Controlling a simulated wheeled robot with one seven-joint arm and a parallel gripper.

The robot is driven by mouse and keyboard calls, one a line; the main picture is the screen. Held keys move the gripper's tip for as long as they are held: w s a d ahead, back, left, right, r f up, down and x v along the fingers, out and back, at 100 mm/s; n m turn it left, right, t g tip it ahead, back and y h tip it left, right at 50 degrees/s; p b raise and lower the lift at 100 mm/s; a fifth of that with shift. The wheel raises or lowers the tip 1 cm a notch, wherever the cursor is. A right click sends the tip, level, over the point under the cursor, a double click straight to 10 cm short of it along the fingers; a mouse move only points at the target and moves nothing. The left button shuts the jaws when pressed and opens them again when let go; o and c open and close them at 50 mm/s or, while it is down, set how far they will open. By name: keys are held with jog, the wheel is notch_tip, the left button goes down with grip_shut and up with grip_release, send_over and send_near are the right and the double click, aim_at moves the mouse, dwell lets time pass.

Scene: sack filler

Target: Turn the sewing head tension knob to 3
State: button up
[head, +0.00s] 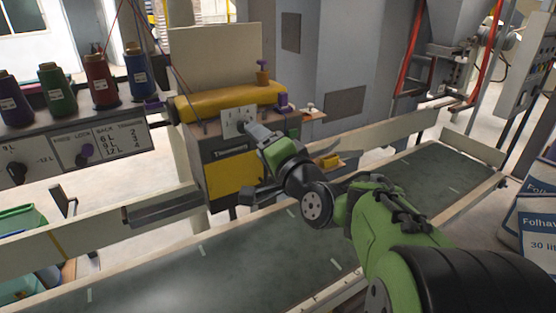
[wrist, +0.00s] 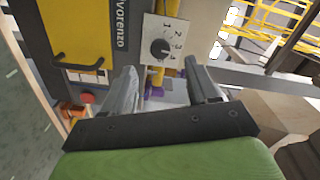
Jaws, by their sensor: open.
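The sewing head (head: 228,172) is a grey and yellow box with a yellow rounded top, standing behind the conveyor. On it is a pale dial plate (head: 232,127), which the wrist view shows with the numbers 1 to 4 (wrist: 176,22). The tension knob (wrist: 159,48) is small, round and black, at the plate's middle; its setting is too small to read surely. My gripper (wrist: 160,68) is open, its fingers apart and pointing toward the plate. The knob shows beyond the fingertips, with nothing between them. In the head view my gripper (head: 250,128) is close to the plate and hides part of it.
Purple and orange knobs (head: 262,72) stick out around the sewing head. The conveyor belt (head: 180,275) runs in front, with raised rails.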

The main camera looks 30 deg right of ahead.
jog(key=s, duration=0.8)
jog(key=shift+s+b, duration=0.3)
jog(key=shift+s, duration=0.05)
